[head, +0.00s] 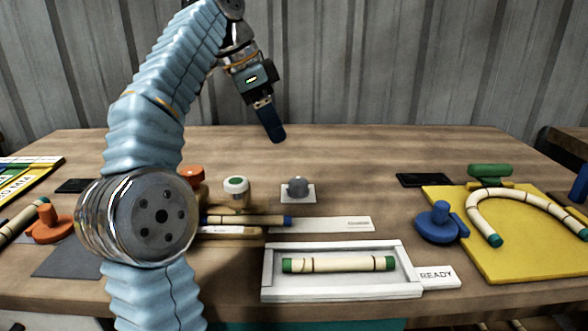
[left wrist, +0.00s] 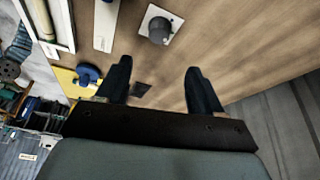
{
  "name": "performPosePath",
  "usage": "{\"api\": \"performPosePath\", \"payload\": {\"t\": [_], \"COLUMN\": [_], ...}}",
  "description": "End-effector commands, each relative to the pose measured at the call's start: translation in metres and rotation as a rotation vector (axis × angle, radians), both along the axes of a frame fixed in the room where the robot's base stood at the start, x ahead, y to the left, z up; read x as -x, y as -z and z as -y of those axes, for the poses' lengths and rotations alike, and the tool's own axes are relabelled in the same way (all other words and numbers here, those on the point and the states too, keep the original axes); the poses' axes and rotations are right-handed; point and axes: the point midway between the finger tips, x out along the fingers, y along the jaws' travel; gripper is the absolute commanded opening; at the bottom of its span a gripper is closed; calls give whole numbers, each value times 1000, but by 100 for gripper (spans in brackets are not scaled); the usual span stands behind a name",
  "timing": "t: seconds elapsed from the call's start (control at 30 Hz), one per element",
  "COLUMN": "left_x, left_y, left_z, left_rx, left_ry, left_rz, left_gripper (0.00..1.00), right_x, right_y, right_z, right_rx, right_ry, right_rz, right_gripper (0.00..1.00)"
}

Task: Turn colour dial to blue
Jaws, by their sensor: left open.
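A small grey dial (head: 298,186) stands on a white square plate (head: 311,196) towards the back middle of the table. I take it to be the colour dial; its setting cannot be read. It also shows at the top of the left wrist view (left wrist: 158,29), with a dark mark on its white plate. My left gripper (head: 271,124) is raised above the table's back edge, beyond the dial and apart from it. In the left wrist view its two dark fingers (left wrist: 157,72) are spread, with nothing between them. My right gripper does not show.
In front lie a pale strip (head: 322,224) and a white tray (head: 412,270) holding a rattan piece. At right, a yellow board (head: 480,262) bears bent rattan beside a blue clamp-like piece (head: 436,224).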

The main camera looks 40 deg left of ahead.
Motion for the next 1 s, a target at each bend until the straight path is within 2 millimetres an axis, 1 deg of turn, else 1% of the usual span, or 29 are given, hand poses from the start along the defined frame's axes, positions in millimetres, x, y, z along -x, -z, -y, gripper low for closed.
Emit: {"api": "performPosePath", "payload": {"t": [0.17, 0.27, 0.4, 0.5, 0.6, 0.77, 1.0], "left_x": [-6, -13, -23, -30, -35, -39, -40], "left_y": [24, 43, 75, 93, 106, 118, 121], "left_z": [6, 10, 18, 22, 25, 28, 29], "left_rx": [2, 2, 2, 1, 1, 0, 0], "left_ry": [1, 1, 1, 0, 0, -1, -1], "left_rz": [-5, -5, -5, -3, -3, -2, 0], "left_gripper": [67, 67, 67, 67, 67, 67, 67], "right_x": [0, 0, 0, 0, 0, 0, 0], "right_y": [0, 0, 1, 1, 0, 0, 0], "right_z": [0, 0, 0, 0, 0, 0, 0], "right_rx": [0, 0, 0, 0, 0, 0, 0], "right_ry": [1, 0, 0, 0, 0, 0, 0], "right_rz": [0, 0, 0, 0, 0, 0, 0], "right_gripper": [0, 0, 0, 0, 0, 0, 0]}}
